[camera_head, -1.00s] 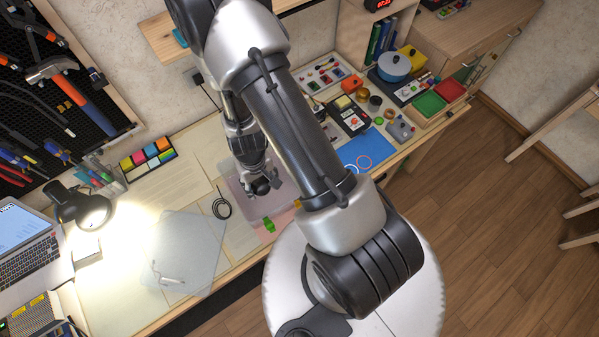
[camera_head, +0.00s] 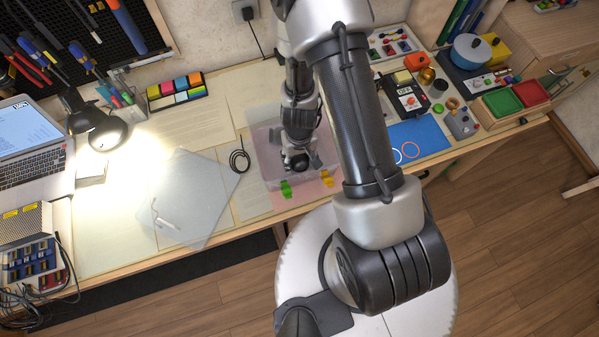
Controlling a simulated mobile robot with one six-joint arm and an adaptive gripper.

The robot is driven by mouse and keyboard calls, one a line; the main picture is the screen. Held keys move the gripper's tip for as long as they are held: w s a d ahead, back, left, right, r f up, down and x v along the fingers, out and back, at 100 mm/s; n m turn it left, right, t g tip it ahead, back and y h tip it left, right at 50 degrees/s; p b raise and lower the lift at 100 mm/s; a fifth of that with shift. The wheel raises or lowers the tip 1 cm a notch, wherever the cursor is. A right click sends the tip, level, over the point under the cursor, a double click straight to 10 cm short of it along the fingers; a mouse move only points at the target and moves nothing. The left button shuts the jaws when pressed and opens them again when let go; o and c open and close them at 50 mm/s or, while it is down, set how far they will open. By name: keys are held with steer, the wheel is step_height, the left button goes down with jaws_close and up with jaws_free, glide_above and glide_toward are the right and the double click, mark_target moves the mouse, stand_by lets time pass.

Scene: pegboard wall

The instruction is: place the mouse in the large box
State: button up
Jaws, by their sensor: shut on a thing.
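The large box looks to be the clear, see-through container (camera_head: 264,172) on the table, with a green latch (camera_head: 286,189) and a yellow latch (camera_head: 326,178) on its near side. My gripper (camera_head: 297,165) points down over the box. It is shut on a small dark rounded thing (camera_head: 296,160), which seems to be the mouse. The fingers partly cover it, and its exact height above the box floor is hard to tell.
A black cable coil (camera_head: 239,160) and a clear sheet (camera_head: 190,200) lie left of the box. A lit lamp (camera_head: 105,132) and a laptop (camera_head: 35,150) stand farther left. A blue mat (camera_head: 420,138) and small devices are on the right.

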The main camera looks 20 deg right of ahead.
mark_target(299, 167)
steer(key=shift+f+b, duration=2.45)
steer(key=shift+f, duration=0.35)
steer(key=shift+f, duration=0.2)
steer(key=o, duration=1.1)
steer(key=shift+r, duration=0.1)
